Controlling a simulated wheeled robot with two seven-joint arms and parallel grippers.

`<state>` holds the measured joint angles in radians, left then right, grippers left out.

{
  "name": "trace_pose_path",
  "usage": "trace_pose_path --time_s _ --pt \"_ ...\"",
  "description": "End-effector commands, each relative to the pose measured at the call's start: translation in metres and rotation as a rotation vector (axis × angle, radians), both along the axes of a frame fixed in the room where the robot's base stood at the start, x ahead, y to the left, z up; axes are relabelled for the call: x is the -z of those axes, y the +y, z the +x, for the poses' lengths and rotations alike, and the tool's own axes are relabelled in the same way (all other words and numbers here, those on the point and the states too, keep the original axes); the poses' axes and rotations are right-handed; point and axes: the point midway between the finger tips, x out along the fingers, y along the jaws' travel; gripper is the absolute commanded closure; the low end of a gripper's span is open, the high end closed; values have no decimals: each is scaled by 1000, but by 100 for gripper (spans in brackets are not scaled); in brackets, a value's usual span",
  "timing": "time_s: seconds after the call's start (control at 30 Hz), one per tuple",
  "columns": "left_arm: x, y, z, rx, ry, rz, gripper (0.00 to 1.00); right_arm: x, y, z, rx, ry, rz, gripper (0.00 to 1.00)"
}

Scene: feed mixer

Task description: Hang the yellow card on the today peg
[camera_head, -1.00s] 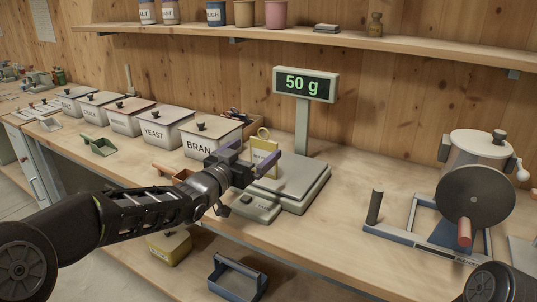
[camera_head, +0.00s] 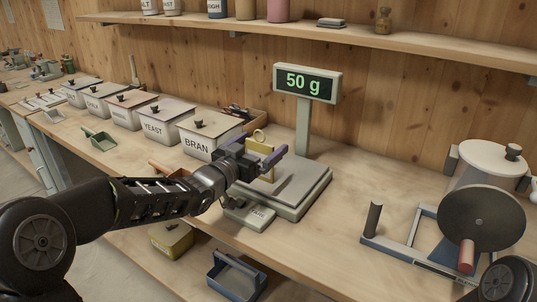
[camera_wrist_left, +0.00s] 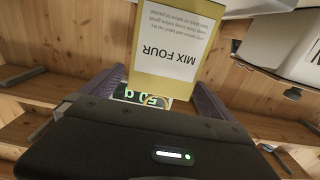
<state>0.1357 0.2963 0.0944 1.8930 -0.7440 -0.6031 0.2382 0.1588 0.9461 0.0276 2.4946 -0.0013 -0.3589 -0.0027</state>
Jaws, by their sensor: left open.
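The yellow card (camera_head: 266,168), with a ring at its top, stands at the scale (camera_head: 290,195); I cannot tell what it rests on. In the left wrist view the yellow card (camera_wrist_left: 172,45) appears upside down, with a white face reading "MIX FOUR". My left gripper (camera_head: 263,167) is open, with its purple fingers around the card. In the left wrist view the open fingers (camera_wrist_left: 160,92) lie on either side of the card's edge. The fingers partly hide the card in the head view. I cannot make out the today peg. My right gripper is not in view.
The scale display (camera_head: 307,83) reads 50 g. Lidded bins, including the BRAN bin (camera_head: 203,145), line the bench on the left. A hand-cranked mill (camera_head: 482,225) stands at the right. A shelf (camera_head: 330,33) runs along the wall. Bench between scale and mill is clear.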

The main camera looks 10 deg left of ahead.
Motion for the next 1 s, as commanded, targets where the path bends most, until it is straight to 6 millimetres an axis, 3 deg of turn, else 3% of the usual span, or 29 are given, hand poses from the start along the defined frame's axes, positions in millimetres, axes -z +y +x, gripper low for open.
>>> trace_pose_path --time_s 0.53,1.0 --pt "0 0 0 0 0 0 0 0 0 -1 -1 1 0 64" --pt "0 0 0 0 0 0 38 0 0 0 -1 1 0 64"
